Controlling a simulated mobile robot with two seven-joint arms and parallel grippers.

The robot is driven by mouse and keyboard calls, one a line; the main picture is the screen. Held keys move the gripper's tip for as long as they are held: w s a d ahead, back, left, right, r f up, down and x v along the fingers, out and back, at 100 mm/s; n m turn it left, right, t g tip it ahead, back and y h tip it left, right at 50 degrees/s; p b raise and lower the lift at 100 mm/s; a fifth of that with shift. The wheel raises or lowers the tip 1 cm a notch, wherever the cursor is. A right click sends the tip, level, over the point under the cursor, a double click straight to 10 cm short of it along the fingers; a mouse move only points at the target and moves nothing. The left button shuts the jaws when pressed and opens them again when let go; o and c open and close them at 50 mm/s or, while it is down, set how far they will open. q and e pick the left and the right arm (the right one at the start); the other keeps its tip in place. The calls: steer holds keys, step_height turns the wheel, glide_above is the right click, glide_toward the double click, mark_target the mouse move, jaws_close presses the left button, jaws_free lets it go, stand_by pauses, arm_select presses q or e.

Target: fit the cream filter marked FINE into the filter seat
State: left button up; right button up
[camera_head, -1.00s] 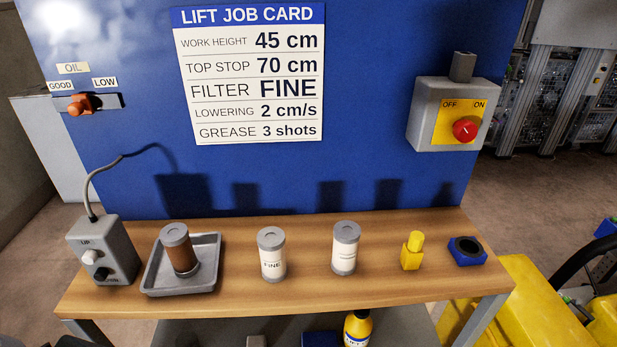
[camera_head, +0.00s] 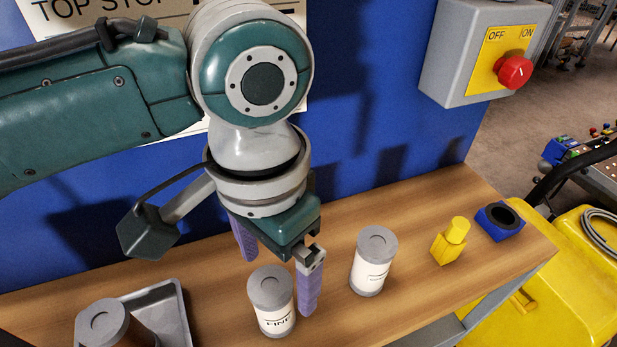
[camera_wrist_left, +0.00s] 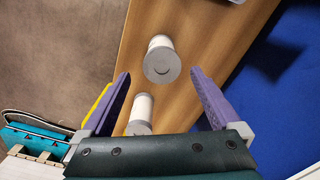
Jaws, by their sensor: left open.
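The cream filter marked FINE (camera_head: 275,312) stands upright on the wooden bench, with a grey cap. My left gripper (camera_head: 277,262) is open and empty, close behind it, one finger near the filter's right side. In the left wrist view, the cream filter nearer the tray (camera_wrist_left: 160,62) appears between the open fingers (camera_wrist_left: 159,73), cap towards the camera; its label is not readable there. A second cream filter (camera_head: 373,264) stands to the right and also shows in the wrist view (camera_wrist_left: 141,112). A blue block with a dark round opening (camera_head: 500,222) may be the filter seat; I cannot tell.
A brown filter (camera_head: 112,324) stands in a grey tray (camera_head: 172,306) at lower left. A small yellow object (camera_head: 449,241) stands near the blue block. A grey switch box with a red knob (camera_head: 484,55) hangs on the blue board. Bare bench (camera_head: 405,215) lies behind the second filter.

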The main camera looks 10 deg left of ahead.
mark_target(270, 285)
arm_select(q)
steer(key=f, duration=0.3)
steer(key=f+b, duration=0.1)
steer(key=f, duration=0.1)
steer(key=shift+s+a+f, duration=0.1)
steer(key=shift+s+a, duration=0.2)
steer(key=shift+a, duration=0.05)
steer(key=shift+c, duration=0.4)
jaws_close()
